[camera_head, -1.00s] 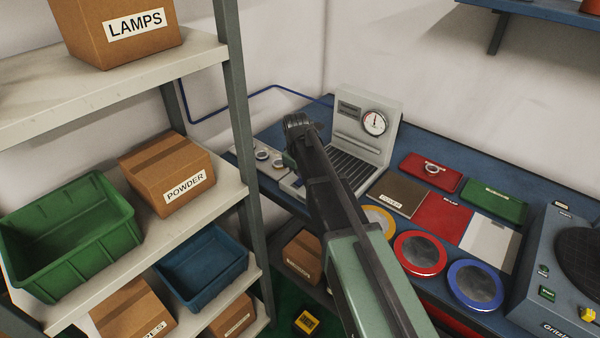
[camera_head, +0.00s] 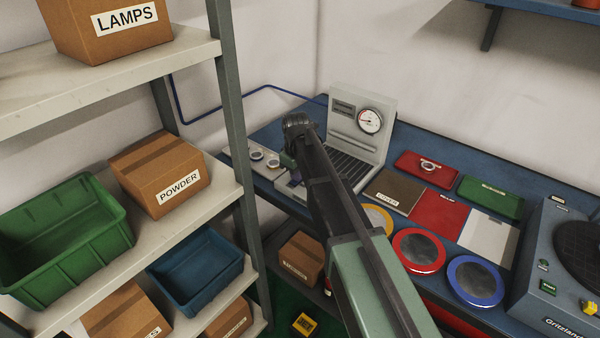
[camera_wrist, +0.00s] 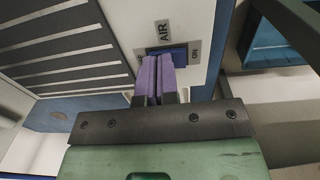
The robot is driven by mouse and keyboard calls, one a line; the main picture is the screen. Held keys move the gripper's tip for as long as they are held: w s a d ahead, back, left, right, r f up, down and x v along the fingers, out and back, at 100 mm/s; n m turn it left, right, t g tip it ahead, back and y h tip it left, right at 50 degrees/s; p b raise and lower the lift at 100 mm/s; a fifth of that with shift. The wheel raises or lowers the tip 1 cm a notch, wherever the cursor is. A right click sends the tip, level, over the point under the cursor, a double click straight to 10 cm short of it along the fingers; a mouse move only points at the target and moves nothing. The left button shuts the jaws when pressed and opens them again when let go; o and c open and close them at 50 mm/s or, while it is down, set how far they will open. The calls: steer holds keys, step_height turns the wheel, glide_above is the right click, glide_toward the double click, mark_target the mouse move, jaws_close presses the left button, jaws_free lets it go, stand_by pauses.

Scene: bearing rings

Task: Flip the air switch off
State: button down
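The air switch (camera_wrist: 181,54) is a dark blue rocker in a grey plate marked AIR in the wrist view. The ON label is at its right. The label at its left is mostly hidden by my fingers. My gripper (camera_wrist: 158,62) has its two purple fingers together with nothing seen between them. The fingertips overlap the left part of the switch; I cannot tell if they touch it. In the head view my gripper (camera_head: 294,178) is low over the front of the grey test unit (camera_head: 361,100) with the gauge, and my arm hides the switch.
Shelves with a green bin (camera_head: 62,240), a blue bin (camera_head: 197,268) and a powder box (camera_head: 160,175) stand close at the left. A small panel with two round knobs (camera_head: 262,158) lies left of my gripper. Ringed trays and coloured mats lie to the right.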

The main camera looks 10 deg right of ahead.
steer(key=shift+s+d+f, duration=0.2)
steer(key=shift+s+f, duration=0.1)
steer(key=shift+s+a, duration=0.35)
steer(key=shift+s, duration=0.2)
step_height(320, 180, up, 15)
steer(key=w+p, duration=0.1)
steer(key=p, duration=1.4)
steer(key=shift+w+f, duration=0.15)
steer(key=shift+w, duration=0.05)
steer(key=shift+d, duration=0.1)
